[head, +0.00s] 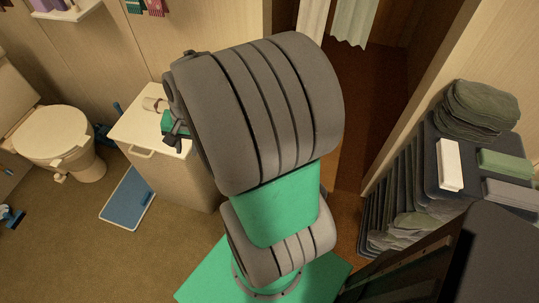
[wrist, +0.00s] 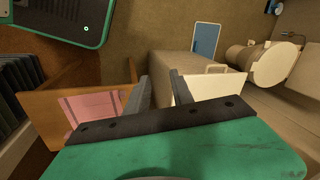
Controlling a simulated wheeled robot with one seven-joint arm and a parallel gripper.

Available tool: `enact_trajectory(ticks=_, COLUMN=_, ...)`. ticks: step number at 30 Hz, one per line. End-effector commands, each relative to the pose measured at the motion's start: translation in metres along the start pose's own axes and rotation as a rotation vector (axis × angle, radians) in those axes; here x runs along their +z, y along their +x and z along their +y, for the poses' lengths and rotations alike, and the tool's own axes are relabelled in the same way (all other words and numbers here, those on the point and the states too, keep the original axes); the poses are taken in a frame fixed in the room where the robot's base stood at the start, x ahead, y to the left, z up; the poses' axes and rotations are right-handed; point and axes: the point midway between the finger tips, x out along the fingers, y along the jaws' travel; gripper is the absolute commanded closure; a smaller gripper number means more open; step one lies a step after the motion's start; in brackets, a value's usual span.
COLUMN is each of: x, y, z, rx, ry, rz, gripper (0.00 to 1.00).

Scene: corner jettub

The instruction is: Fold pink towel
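A pink cloth with darker stripes (wrist: 90,107), which looks like the pink towel, shows in the wrist view left of my fingers. It lies flat against a brown wooden surface (wrist: 58,80), partly hidden by my gripper's body and left finger. My gripper (wrist: 160,77) has its two dark fingers apart, with nothing seen between them. The striped cloth is not visible in the head view, where my arm blocks much of the middle.
A white cabinet (head: 187,172) with a handle stands near my gripper. A toilet (head: 55,132) and a blue mat (head: 127,197) are at left. Dark folded cloths (head: 476,110) sit on a rack at right. Small pink and green cloths (head: 153,6) hang at the top left.

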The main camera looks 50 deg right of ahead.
Motion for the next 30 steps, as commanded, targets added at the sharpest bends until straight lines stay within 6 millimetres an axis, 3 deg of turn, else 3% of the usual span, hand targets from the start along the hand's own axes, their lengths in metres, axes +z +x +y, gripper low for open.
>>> enact_trajectory(ticks=1, x=-0.029, y=0.037, z=0.031, rx=-0.019, ry=0.272, rz=-0.037, gripper=0.72)
enact_trajectory(ticks=3, x=-0.061, y=0.075, z=0.068, rx=-0.073, ry=0.652, rz=-0.079, gripper=0.72)
enact_trajectory(ticks=6, x=-0.093, y=0.121, z=0.123, rx=-0.16, ry=1.143, rz=-0.144, gripper=0.72)
enact_trajectory(ticks=9, x=-0.107, y=0.152, z=0.165, rx=-0.237, ry=1.502, rz=-0.207, gripper=0.72)
enact_trajectory(ticks=12, x=-0.113, y=0.167, z=0.187, rx=-0.286, ry=1.698, rz=-0.247, gripper=0.72)
enact_trajectory(ticks=16, x=-0.114, y=0.176, z=0.192, rx=-0.301, ry=1.761, rz=-0.261, gripper=0.72)
enact_trajectory(ticks=30, x=-0.116, y=0.225, z=0.176, rx=-0.297, ry=1.755, rz=-0.259, gripper=0.72)
